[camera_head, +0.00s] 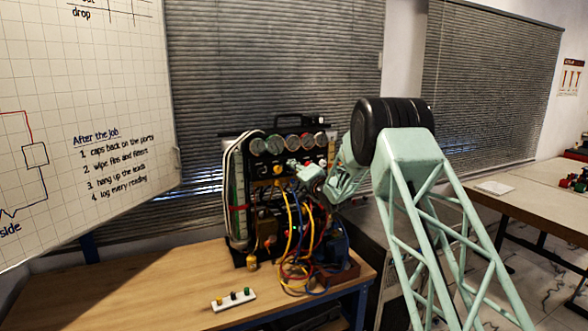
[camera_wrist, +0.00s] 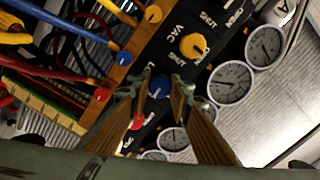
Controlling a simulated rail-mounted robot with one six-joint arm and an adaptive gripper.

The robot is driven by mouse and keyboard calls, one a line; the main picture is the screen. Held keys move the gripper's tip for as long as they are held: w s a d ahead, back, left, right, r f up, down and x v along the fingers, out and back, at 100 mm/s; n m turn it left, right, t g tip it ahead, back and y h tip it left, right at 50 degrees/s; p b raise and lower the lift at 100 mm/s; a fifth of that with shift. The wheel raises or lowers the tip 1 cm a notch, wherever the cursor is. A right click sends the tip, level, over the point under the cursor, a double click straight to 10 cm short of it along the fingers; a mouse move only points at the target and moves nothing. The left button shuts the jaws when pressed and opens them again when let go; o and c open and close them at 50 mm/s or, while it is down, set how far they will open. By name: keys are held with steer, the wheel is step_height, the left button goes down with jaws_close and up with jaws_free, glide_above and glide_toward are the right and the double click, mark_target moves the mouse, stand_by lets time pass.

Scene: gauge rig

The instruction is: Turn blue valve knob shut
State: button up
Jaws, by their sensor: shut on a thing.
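The blue valve knob (camera_wrist: 159,87) shows in the wrist view on the dark panel of the rig, between a yellow knob (camera_wrist: 193,45) and a red knob (camera_wrist: 137,122). My gripper (camera_wrist: 161,80) has its two fingers on either side of the blue knob and is shut on it. The fingers hide part of the knob's sides and the panel around it. In the head view my gripper (camera_head: 310,172) reaches the front of the rig from the right. The blue knob cannot be made out there.
The gauge rig (camera_head: 238,190) stands on a wooden bench (camera_head: 170,290). Several round gauges (camera_wrist: 231,82) line the panel beside the knobs. Yellow, red and blue hoses (camera_head: 300,225) hang down its front. A white strip with small knobs (camera_head: 232,300) lies on clear bench at the front.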

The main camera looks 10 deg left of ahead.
steer(key=shift+m, duration=0.3)
steer(key=o, duration=0.9)
steer(key=shift+s, duration=0.1)
steer(key=shift+v, duration=5.95)
